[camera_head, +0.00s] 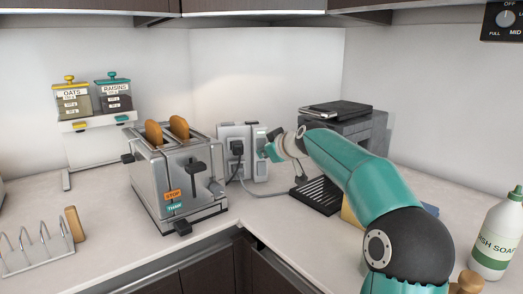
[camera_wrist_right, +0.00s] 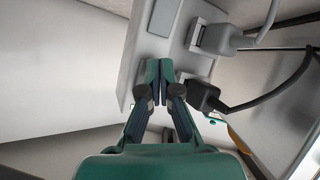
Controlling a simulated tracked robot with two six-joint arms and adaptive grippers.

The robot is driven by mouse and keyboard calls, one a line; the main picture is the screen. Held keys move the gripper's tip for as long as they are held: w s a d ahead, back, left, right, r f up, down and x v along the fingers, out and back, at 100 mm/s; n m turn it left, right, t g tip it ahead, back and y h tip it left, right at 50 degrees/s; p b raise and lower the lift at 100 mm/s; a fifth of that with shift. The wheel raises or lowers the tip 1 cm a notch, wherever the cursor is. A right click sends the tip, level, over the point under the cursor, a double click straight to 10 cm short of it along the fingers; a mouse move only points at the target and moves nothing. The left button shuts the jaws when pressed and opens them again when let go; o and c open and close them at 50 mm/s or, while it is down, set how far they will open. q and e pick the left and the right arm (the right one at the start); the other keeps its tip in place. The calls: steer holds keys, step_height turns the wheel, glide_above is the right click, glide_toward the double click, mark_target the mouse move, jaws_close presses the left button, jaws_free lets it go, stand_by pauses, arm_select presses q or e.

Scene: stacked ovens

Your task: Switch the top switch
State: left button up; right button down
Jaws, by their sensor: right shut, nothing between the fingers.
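A grey-white power strip (camera_head: 229,132) stands against the back wall beside the toaster. In the right wrist view its face (camera_wrist_right: 142,40) runs diagonally, with a light grey switch-like patch (camera_wrist_right: 165,17) near the top. My right gripper (camera_head: 268,150) reaches the strip's right side in the head view. In the right wrist view the gripper (camera_wrist_right: 158,68) is shut and empty, its fingertips at the strip's face below that patch. Whether they touch is unclear. The fingers hide part of the face, and the switch's position cannot be told. My left gripper is out of view.
A black plug (camera_wrist_right: 203,97) and a grey plug (camera_wrist_right: 215,39) sit close right of the fingers. A toaster (camera_head: 165,185) with bread stands left of the strip. A coffee machine (camera_head: 360,128) stands right, behind my arm. A soap bottle (camera_head: 497,235) is front right.

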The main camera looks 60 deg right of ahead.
steer(key=shift+s+a, duration=0.1)
steer(key=shift+s+a+f, duration=0.1)
steer(key=shift+s+f, duration=0.05)
steer(key=s+a+b, duration=0.3)
steer(key=shift+s+f+b, duration=0.15)
steer(key=shift+f+b, duration=0.05)
steer(key=shift+b, duration=0.1)
stand_by(0.6)
